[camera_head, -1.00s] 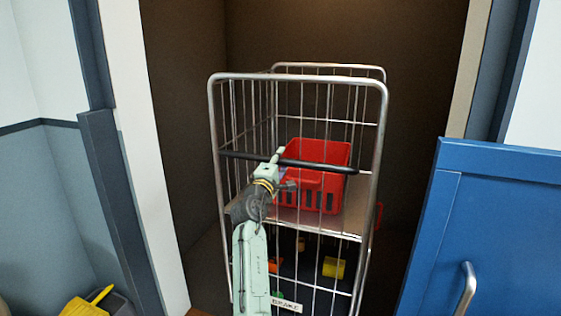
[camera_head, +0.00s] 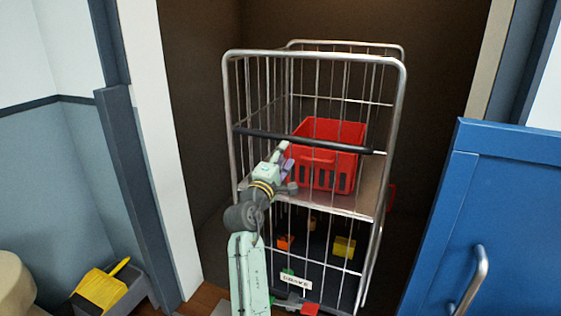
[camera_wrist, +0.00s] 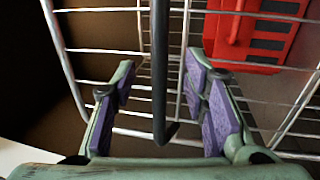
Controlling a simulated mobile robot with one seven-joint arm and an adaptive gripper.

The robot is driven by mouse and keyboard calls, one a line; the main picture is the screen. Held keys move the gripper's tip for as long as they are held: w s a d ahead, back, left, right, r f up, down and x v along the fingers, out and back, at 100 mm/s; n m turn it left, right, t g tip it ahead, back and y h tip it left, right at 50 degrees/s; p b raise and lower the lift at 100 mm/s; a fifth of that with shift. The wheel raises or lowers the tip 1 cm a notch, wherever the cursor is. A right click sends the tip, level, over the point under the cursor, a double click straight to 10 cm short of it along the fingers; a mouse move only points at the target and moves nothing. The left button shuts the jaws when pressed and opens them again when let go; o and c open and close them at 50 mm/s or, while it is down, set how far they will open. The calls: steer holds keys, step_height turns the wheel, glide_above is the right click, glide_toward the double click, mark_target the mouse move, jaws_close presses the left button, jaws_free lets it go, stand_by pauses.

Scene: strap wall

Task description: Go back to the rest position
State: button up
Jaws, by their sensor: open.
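My gripper (camera_wrist: 163,110) is open, with purple pads on its two fingers, in the wrist view. The black handle bar (camera_wrist: 160,70) of the wire cart shows between the fingers there, and I see no finger closed on it. In the head view the bar (camera_head: 330,145) crosses the front of the cart (camera_head: 401,90). My gripper (camera_head: 284,158) is at the left part of the cart's front, close to the bar. My arm hides part of the cart's lower left.
A red crate (camera_head: 327,178) sits on the cart's shelf (camera_head: 345,205); several coloured blocks lie below. A blue door or panel (camera_head: 510,220) with a metal handle (camera_head: 473,280) stands at the right. A yellow dustpan-like item (camera_head: 98,290) is at the lower left.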

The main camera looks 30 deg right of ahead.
steer(key=shift+v, duration=1.15)
